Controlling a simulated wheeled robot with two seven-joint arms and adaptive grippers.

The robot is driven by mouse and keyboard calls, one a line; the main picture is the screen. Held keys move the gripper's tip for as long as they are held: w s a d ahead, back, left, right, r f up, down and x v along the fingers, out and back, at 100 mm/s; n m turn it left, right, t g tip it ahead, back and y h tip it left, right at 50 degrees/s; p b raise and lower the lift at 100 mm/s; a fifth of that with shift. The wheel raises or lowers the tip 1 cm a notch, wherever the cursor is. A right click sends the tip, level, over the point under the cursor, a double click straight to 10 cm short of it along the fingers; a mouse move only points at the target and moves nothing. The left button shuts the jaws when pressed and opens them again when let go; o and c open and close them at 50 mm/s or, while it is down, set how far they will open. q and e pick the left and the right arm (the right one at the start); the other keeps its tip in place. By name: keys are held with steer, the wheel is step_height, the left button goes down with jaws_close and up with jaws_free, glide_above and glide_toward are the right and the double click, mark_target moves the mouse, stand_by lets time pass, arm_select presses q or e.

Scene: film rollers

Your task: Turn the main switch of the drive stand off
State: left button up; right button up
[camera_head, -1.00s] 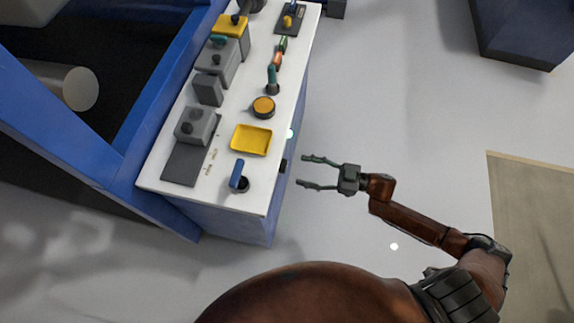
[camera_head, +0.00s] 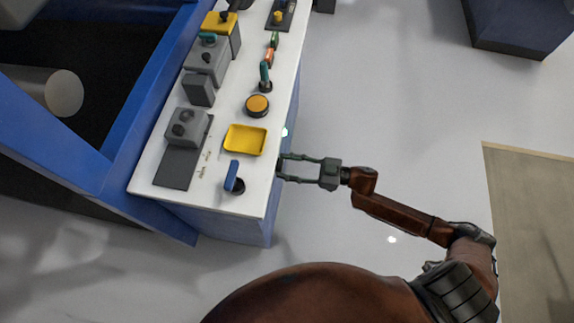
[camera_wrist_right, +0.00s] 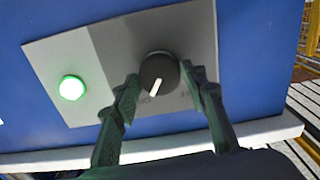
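The main switch is a round black knob (camera_wrist_right: 159,73) with a white pointer, on a grey plate (camera_wrist_right: 108,50) on the stand's blue side. Its pointer aims down and slightly left in the wrist view. Lettering below the knob is partly hidden by my fingers. A round green lamp (camera_wrist_right: 72,87) glows left of the knob. My right gripper (camera_head: 281,167) reaches the stand's side; in the wrist view its fingertips (camera_wrist_right: 160,76) lie on either side of the knob, very close to it. Contact is not clear; a narrow gap seems to show. My left gripper is out of view.
The white stand top (camera_head: 222,193) holds a yellow tray (camera_head: 245,139), a blue-handled lever (camera_head: 233,177), an orange button (camera_head: 257,105) and grey boxes. The white top edge (camera_wrist_right: 265,132) runs close by my fingers in the wrist view. Floor right of the stand is clear.

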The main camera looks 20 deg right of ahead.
steer(key=c, duration=0.7)
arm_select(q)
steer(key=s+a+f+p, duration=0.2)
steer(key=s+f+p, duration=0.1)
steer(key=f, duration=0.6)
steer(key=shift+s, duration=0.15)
arm_select(e)
steer(key=shift+f+n, duration=0.1)
steer(key=shift+n, duration=6.9)
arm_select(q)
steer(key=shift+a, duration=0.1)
arm_select(e)
steer(key=o, duration=1.2)
